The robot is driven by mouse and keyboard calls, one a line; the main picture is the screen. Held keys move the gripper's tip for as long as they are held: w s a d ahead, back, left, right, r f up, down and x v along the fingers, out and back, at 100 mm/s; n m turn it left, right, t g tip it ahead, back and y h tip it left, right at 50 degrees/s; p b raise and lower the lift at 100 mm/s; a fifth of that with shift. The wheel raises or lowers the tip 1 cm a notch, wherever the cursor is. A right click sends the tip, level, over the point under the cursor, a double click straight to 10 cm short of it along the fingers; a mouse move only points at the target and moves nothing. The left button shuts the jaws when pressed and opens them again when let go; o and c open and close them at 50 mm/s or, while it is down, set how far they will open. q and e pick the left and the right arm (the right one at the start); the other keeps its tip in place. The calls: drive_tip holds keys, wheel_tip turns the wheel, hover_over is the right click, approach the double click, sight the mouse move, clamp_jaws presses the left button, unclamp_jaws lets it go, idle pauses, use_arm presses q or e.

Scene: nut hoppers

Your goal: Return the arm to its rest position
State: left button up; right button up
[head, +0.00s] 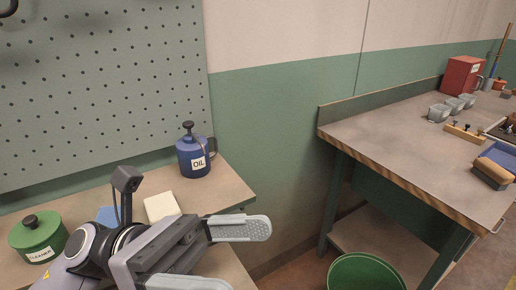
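My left arm comes in from the lower left. Its gripper (222,256) is open, with its two grey fingers spread apart and pointing right. Nothing shows between the fingers, though the lower finger is partly cut off by the bottom edge of the view. The gripper is over the front of the left bench (222,179), near its right end. My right gripper is not in view.
A blue oil can (193,158), a green canister (38,238) and a cream block (161,207) stand on the left bench. The right bench (385,133) holds a red box (462,78), grey cups (454,105) and a brush (493,172). A green bin (367,273) stands between.

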use_arm(q)
drive_tip(key=w+a+f+n+t+y, duration=0.4)
drive_tip(key=w+f+n+t, duration=0.2)
drive_tip(key=n+t, duration=0.85)
drive_tip(key=w+a+f+n+t+y, duration=0.4)
drive_tip(key=w+f+n+t, duration=0.4)
drive_tip(key=n, duration=1.1)
drive_tip(key=s+a+f+n+g+y, duration=0.1)
drive_tip(key=s+a+f+n+y, duration=0.2)
drive_tip(key=f+n, duration=0.4)
drive_tip(key=s+a+f+n+g+y, duration=0.1)
drive_tip(key=a+f+n+y, duration=0.4)
drive_tip(key=f, duration=0.4)
drive_tip(key=s+a+f+n+g+y, duration=0.1)
drive_tip(key=s+f+n+g+y, duration=0.1)
drive_tip(key=s+f+n+g, duration=0.3)
drive_tip(key=s+f, duration=0.4)
drive_tip(key=f, duration=0.2)
drive_tip(key=shift+s+a+f+y, duration=0.15)
drive_tip(key=shift+s+f+y, duration=0.05)
drive_tip(key=shift+y, duration=0.2)
